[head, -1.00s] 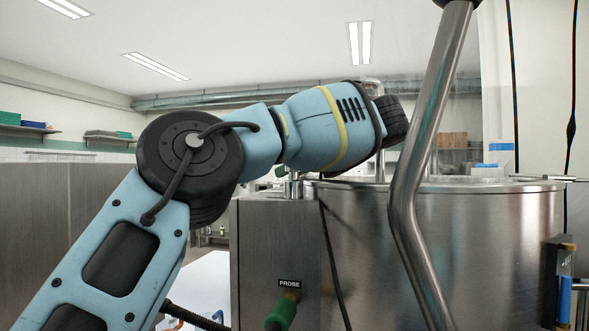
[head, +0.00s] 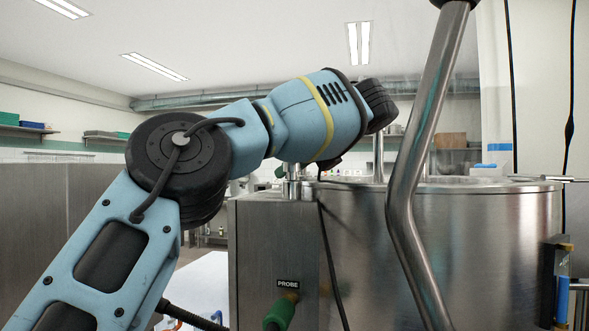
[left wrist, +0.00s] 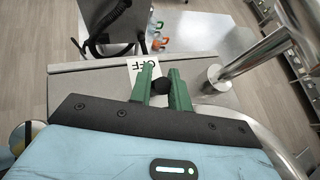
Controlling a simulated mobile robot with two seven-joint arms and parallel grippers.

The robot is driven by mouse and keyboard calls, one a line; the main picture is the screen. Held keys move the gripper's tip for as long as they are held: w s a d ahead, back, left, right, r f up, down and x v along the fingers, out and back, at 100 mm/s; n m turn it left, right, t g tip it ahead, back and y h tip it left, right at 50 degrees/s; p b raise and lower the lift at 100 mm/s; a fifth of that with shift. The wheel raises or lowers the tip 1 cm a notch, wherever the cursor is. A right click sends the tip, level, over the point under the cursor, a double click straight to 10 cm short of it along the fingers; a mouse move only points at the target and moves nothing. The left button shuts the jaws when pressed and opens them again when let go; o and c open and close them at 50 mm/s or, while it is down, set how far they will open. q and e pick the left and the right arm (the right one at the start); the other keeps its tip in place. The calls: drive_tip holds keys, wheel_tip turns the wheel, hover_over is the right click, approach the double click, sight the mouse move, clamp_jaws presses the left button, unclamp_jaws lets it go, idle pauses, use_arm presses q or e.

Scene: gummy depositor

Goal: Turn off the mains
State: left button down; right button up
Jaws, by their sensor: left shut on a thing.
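In the left wrist view my left gripper (left wrist: 161,82) has its two green fingers shut on a small round black knob (left wrist: 160,86). A white label (left wrist: 140,69) with black letters, which seem to read OFF, lies just beyond the fingers on the grey metal top. The fingers cover part of the knob, so its pointing direction cannot be told. In the head view my left arm reaches over the steel cabinet, and the fingers and knob are not clearly visible there. My right gripper is in neither current view.
A large steel vessel (head: 480,235) stands right of the steel cabinet (head: 262,250). A bent steel pipe (head: 408,190) rises in front of the vessel. A green plug (head: 279,314) sits below a PROBE label (head: 288,284). In the wrist view a thick pipe (left wrist: 255,58) stands close right of the fingers.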

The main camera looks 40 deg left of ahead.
use_arm(q)
drive_tip(key=a+h, duration=0.1)
drive_tip(key=h, duration=0.1)
drive_tip(key=s+t+h, duration=0.1)
drive_tip(key=shift+a+n+h, duration=0.35)
drive_tip(key=shift+n+h, duration=0.05)
drive_tip(key=shift+s+a+f+n+t+h, duration=0.25)
drive_tip(key=shift+t+h, duration=0.25)
drive_tip(key=shift+h, duration=0.3)
drive_tip(key=shift+a+f+n+t+h, duration=0.15)
drive_tip(key=shift+a+t+h, duration=0.3)
drive_tip(key=shift+h, duration=0.35)
drive_tip(key=shift+d, duration=0.1)
drive_tip(key=c, duration=1.3)
unclamp_jaws()
drive_tip(key=shift+c, duration=0.2)
drive_tip(key=shift+s+r, duration=0.1)
drive_tip(key=shift+r, duration=0.15)
